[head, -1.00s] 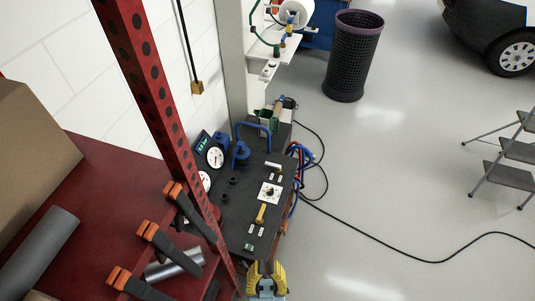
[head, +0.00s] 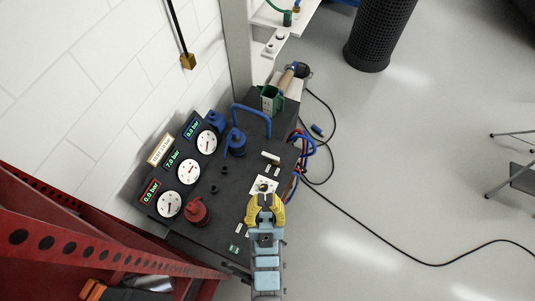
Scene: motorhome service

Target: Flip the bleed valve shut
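A dark service panel (head: 222,190) stands against the wall. On its top are a pale lever handle (head: 271,157) and a white-plated rotary knob (head: 263,186). The labels are too small to read, so I cannot tell which control is the bleed valve. My gripper (head: 265,201), with yellow fingers, is over the panel's front right part, just in front of the knob. Its fingers look apart, with a dark gap between them. The yellow lever seen earlier in front of the knob is hidden by my gripper; I cannot tell whether they touch.
Gauges (head: 189,172) with displays of 0.0, 7.0 and 0.0 bar line the wall side. A red fitting (head: 198,212) and a blue fitting (head: 236,143) stand up from the panel. A red perforated rack (head: 110,252) is at lower left. Hoses (head: 303,150) hang on the right; the floor beyond is mostly open.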

